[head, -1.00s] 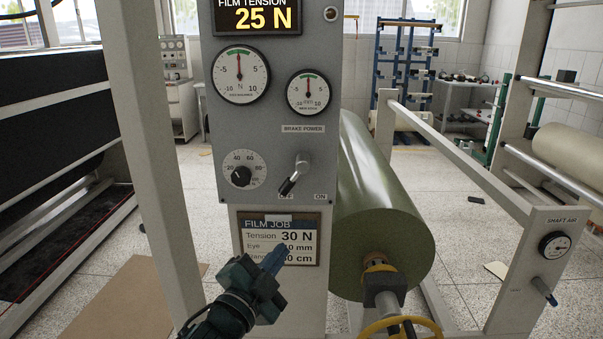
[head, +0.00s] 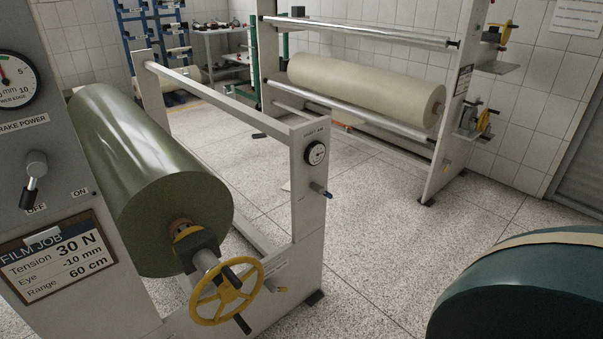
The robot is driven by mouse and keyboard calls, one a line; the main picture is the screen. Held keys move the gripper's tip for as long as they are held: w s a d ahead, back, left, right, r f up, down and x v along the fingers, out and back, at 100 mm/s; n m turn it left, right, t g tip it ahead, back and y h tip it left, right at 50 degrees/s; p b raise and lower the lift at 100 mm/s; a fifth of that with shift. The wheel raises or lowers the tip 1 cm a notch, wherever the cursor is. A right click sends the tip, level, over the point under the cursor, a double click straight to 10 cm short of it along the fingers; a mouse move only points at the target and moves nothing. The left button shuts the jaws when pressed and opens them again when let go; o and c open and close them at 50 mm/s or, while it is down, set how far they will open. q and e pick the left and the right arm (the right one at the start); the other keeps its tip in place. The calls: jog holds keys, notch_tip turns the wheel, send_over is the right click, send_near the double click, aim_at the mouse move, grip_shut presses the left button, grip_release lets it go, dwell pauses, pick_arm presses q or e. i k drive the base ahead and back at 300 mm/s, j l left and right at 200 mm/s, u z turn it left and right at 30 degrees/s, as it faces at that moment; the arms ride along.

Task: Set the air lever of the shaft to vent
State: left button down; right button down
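The shaft air panel on the end post (head: 309,213) carries a "SHAFT AIR" label and a round gauge (head: 317,153). Below the gauge, a short lever with a dark blue tip (head: 320,189) sticks out and points down to the right. Its position markings are too small to read. The green film roll (head: 150,165) sits on its shaft (head: 206,259) at the left of this post. Neither gripper is in view.
A yellow handwheel (head: 227,294) and a small lever (head: 280,289) sit low in front of the post. A control panel (head: 30,130) stands left. A beige roll (head: 365,88) hangs behind. A large teal rounded shape (head: 520,295) fills the lower right; I cannot tell what it is.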

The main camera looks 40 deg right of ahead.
aim_at(318, 188)
jog(key=l+z, duration=0.15)
jog(key=z, duration=1.15)
jog(key=i+j, duration=0.05)
